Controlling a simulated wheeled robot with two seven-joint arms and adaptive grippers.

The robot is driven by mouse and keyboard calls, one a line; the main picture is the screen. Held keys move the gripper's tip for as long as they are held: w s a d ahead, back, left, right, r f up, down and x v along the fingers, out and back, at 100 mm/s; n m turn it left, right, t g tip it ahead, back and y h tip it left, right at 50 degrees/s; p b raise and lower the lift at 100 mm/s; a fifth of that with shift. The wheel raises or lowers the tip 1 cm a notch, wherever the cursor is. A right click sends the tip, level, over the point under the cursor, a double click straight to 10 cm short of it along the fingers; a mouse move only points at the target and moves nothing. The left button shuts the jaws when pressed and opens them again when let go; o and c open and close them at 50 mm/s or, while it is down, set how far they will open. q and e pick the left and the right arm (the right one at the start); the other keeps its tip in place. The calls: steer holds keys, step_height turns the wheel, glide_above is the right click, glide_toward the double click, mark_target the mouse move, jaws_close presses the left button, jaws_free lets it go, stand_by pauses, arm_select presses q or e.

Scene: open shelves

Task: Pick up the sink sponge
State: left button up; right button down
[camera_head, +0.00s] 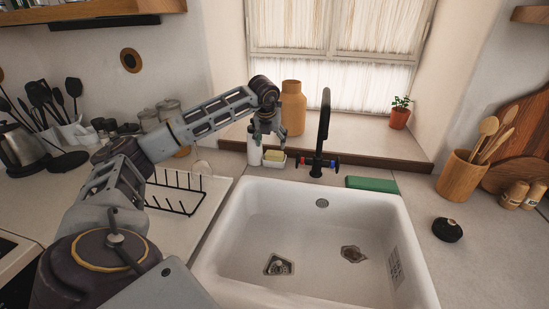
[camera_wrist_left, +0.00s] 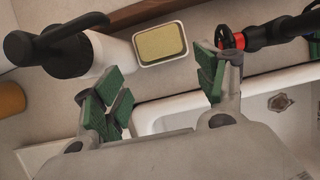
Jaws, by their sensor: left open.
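The sink sponge (camera_head: 273,155) is a yellowish block in a small white dish (camera_head: 274,163) on the counter behind the sink. It also shows in the left wrist view (camera_wrist_left: 160,43), lying flat in its dish (camera_wrist_left: 150,65). My left gripper (camera_head: 267,137) is open and empty, above and close to the sponge in the head view. In the wrist view its green-padded fingers (camera_wrist_left: 160,88) are spread apart, and the sponge shows beyond the gap between them. My right gripper is in neither view.
A white bottle with a black pump (camera_wrist_left: 103,52) stands just left of the dish. The black tap (camera_head: 323,130) with red and blue handle rings stands to its right. The white sink (camera_head: 310,215) is in front. A green block (camera_head: 372,184) lies right of the tap.

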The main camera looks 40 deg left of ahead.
mark_target(273, 155)
arm_select(q)
steer(key=x, duration=0.4)
steer(key=shift+w+f, duration=0.15)
steer(key=shift+f, duration=0.25)
steer(key=x, duration=0.3)
steer(key=shift+w+f+p, duration=0.15)
steer(key=shift+f+p, duration=0.05)
steer(key=shift+p, duration=0.15)
steer(key=shift+w+a+f, duration=0.1)
steer(key=shift+w+f, duration=0.05)
steer(key=shift+f, duration=0.3)
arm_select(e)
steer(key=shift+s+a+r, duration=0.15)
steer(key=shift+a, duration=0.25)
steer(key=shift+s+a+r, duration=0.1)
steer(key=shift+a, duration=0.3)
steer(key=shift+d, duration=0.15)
arm_select(q)
steer(key=shift+c, duration=1.4)
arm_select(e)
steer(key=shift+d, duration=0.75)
